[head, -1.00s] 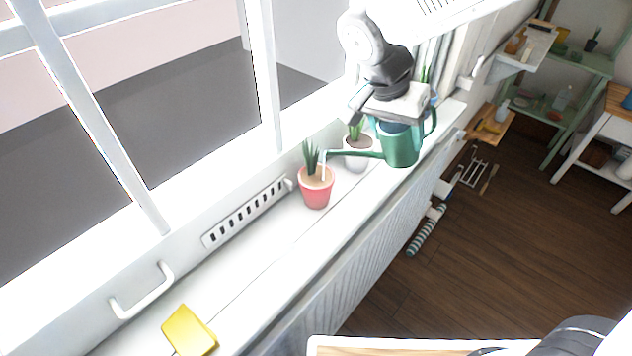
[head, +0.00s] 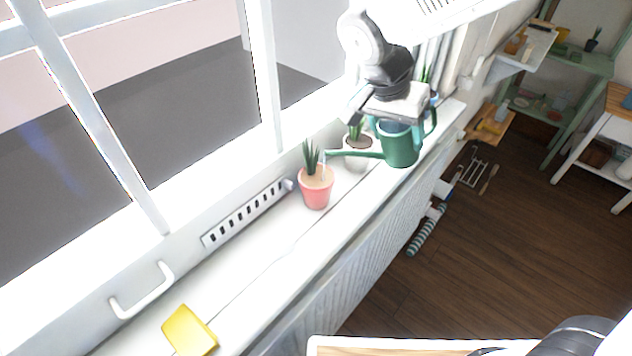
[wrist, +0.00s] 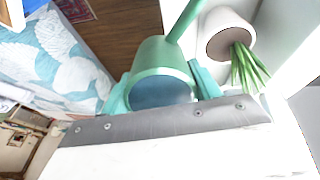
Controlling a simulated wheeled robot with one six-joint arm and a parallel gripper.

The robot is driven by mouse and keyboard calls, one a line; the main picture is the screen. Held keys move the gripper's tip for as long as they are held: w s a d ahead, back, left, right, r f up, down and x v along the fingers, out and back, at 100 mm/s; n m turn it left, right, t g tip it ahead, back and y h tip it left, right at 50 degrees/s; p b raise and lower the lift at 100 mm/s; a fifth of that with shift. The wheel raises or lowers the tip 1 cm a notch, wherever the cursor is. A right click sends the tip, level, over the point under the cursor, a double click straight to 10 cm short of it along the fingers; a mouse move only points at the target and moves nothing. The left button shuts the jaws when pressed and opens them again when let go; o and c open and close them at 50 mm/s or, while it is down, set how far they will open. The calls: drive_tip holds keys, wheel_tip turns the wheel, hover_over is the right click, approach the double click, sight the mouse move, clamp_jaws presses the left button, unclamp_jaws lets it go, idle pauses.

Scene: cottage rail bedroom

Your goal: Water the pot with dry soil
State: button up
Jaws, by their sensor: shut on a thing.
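My gripper (head: 398,118) is shut on a green watering can (head: 402,148) and holds it over the right part of the windowsill (head: 262,287). The can's long spout points left, its tip above a red pot (head: 316,192). This pot has pale tan soil (head: 316,177) and spiky green leaves. A thin pale streak, apparently water, shows below the spout tip. A whitish pot (head: 356,162) with browner soil and a green plant stands just behind the spout. In the wrist view the can (wrist: 160,75) sits between my fingers, and a pale pot (wrist: 225,32) stands beside its spout.
Another plant in a bluish pot (head: 434,97) stands farther right, partly hidden by the can. A yellow object (head: 190,331) lies at the sill's near left. A window handle (head: 142,292) juts out over the sill. The sill between the yellow object and red pot is clear.

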sight(390, 154)
drive_tip(key=shift+a+r+h, duration=0.1)
drive_tip(key=shift+r+h, duration=0.4)
drive_tip(key=shift+r, duration=0.1)
idle(0.3)
idle(0.8)
drive_tip(key=shift+f+g+y, duration=0.3)
drive_tip(key=shift+f+y, duration=0.7)
drive_tip(key=shift+f, duration=0.2)
drive_tip(key=shift+f, duration=0.1)
drive_tip(key=shift+f+y, duration=0.5)
drive_tip(key=shift+f, duration=0.15)
drive_tip(key=shift+f+g+y, duration=0.3)
drive_tip(key=shift+f+y, duration=0.1)
drive_tip(key=shift+f, duration=0.1)
drive_tip(key=shift+s+a+f+y, duration=0.1)
drive_tip(key=shift+a+f+y, duration=0.05)
drive_tip(key=shift+f+y, duration=0.5)
